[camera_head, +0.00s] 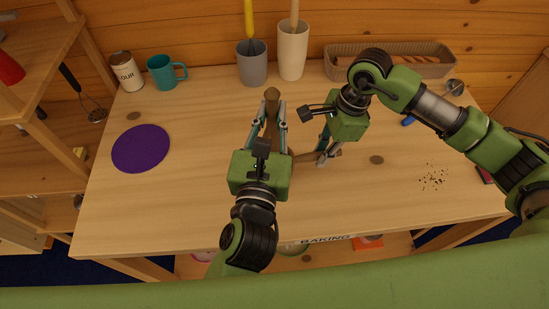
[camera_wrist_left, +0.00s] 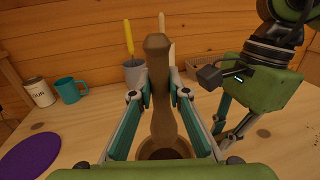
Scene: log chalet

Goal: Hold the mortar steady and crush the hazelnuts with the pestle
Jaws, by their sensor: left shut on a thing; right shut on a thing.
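A brown wooden pestle (camera_head: 272,94) stands upright between the fingers of my left gripper (camera_head: 270,112), which is shut on it. The pestle (camera_wrist_left: 160,65) also shows in the left wrist view, its lower end down in the mortar (camera_wrist_left: 143,152), a brown bowl with a dark inside. In the head view the mortar (camera_head: 304,158) is mostly hidden behind my left gripper. My right gripper (camera_head: 323,156) reaches down from the right and is shut at the mortar's right side; its exact hold is hard to see. I cannot make out any hazelnuts inside.
A purple round mat (camera_head: 141,148) lies at left. A flour tin (camera_head: 126,71), teal mug (camera_head: 163,73), grey holder (camera_head: 252,66), cream holder (camera_head: 292,52) and bread basket (camera_head: 424,68) line the back. Dark crumbs (camera_head: 432,178) lie at right. The front left of the table is clear.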

